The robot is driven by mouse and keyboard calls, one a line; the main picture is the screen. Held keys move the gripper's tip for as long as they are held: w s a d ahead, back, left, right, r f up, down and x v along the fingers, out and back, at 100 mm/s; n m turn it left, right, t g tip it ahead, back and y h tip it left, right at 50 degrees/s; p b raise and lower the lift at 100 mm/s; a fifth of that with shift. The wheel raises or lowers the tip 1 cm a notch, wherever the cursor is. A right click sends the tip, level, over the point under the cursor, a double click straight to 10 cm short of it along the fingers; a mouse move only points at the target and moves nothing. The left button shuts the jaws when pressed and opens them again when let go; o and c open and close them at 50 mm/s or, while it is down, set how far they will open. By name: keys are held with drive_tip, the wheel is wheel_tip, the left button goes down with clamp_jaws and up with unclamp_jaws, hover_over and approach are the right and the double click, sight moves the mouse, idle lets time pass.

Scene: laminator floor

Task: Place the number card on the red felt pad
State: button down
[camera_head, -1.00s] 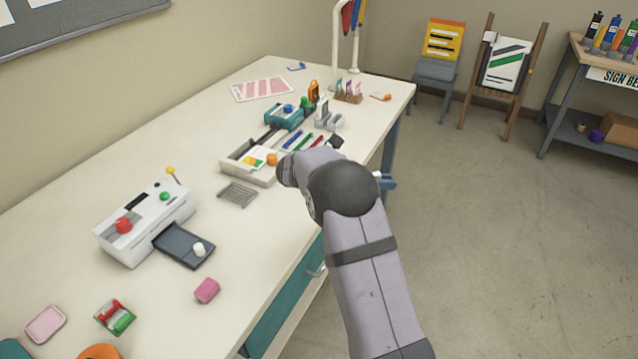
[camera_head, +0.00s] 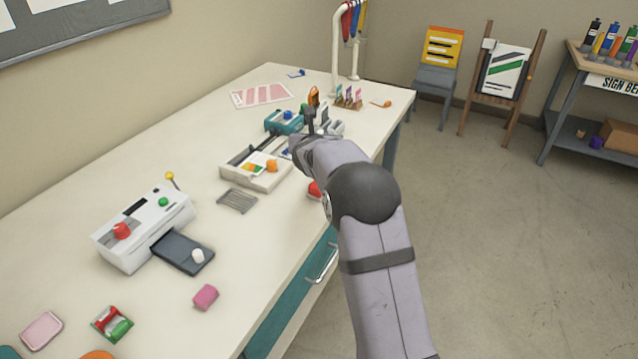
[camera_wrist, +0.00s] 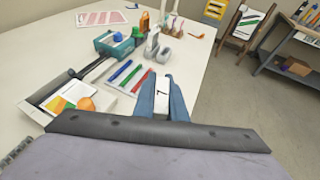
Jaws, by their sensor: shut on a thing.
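My gripper (camera_wrist: 161,90) has blue fingers shut on a small white number card (camera_wrist: 162,104) marked with a dark 7. In the wrist view the card stands between the fingers, above the table's right part. In the head view my arm hides most of the gripper and the card. A red patch (camera_head: 314,190) shows at the left edge of my arm on the table; it may be the red felt pad, but most of it is hidden. I cannot make out the pad in the wrist view.
A cream tray (camera_wrist: 37,113) and several coloured pens (camera_wrist: 124,75) lie left of my gripper. A teal device (camera_head: 284,122), a card rack (camera_head: 348,101) and a lanyard stand (camera_head: 336,50) are farther back. The white laminator (camera_head: 145,228) stands at left.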

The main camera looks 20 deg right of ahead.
drive_tip(key=shift+a+f, duration=0.1)
drive_tip(key=shift+a, duration=0.05)
drive_tip(key=shift+f+b, duration=0.65)
drive_tip(key=shift+f, duration=4.3)
drive_tip(key=shift+f+b, duration=0.2)
drive_tip(key=shift+b, duration=0.1)
drive_tip(key=c, duration=1.8)
unclamp_jaws()
drive_tip(key=shift+r, duration=0.15)
drive_tip(key=shift+r+p, duration=0.15)
drive_tip(key=shift+p, duration=0.25)
drive_tip(key=shift+s+a+b, duration=0.1)
drive_tip(key=shift+s+b, duration=0.15)
drive_tip(key=shift+b, duration=0.05)
drive_tip(key=b+v, duration=0.2)
drive_tip(key=v, duration=0.9)
drive_tip(key=shift+s+b, duration=0.25)
drive_tip(key=shift+b, duration=0.05)
